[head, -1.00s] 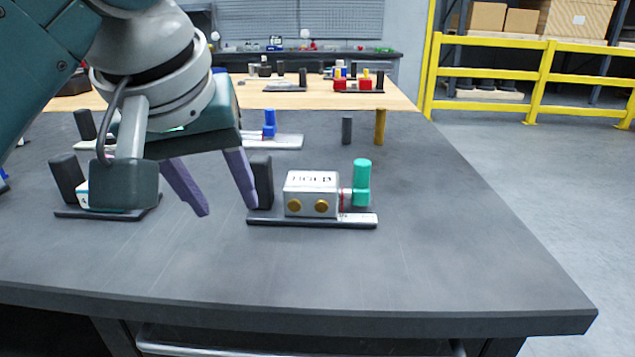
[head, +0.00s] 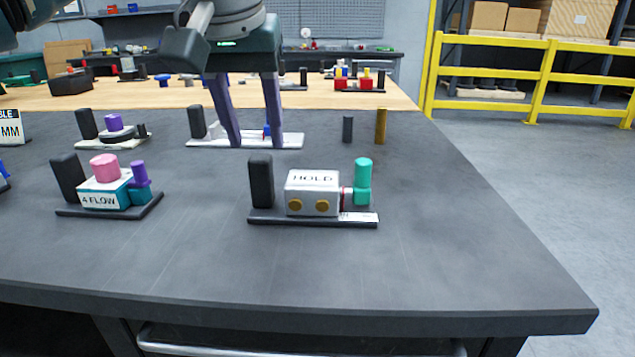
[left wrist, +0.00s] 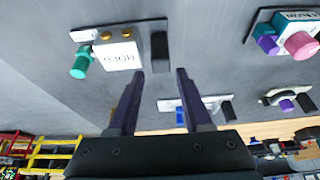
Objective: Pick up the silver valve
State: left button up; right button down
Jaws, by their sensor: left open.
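A silver, box-shaped valve unit (head: 313,193) labelled HOLD sits on a dark base plate on the table. It has two brass knobs on its front and a teal upright handle (head: 363,182) at its right end. A black upright post (head: 261,181) stands at its left end. The unit also shows in the left wrist view (left wrist: 122,56), at upper left. My left gripper (head: 254,146) is open and empty, with purple fingers pointing down behind and left of the unit. In the left wrist view the open fingers (left wrist: 160,74) have nothing between them. My right gripper is not in view.
A teal unit labelled 4 FLOW (head: 103,198) stands left of the silver one. A white-plated unit (head: 292,141) with a blue part is partly hidden behind my left fingers. Grey (head: 347,129) and brass (head: 380,126) cylinders stand behind right. The table front is clear.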

aim_at(258, 159)
pick_arm(q)
jog(key=x, duration=0.3)
jog(key=shift+s+f, duration=0.2)
jog(key=shift+f, duration=0.2)
jog(key=shift+x, duration=0.9)
grip_shut()
jog(key=shift+r, duration=0.1)
dwell(0.3)
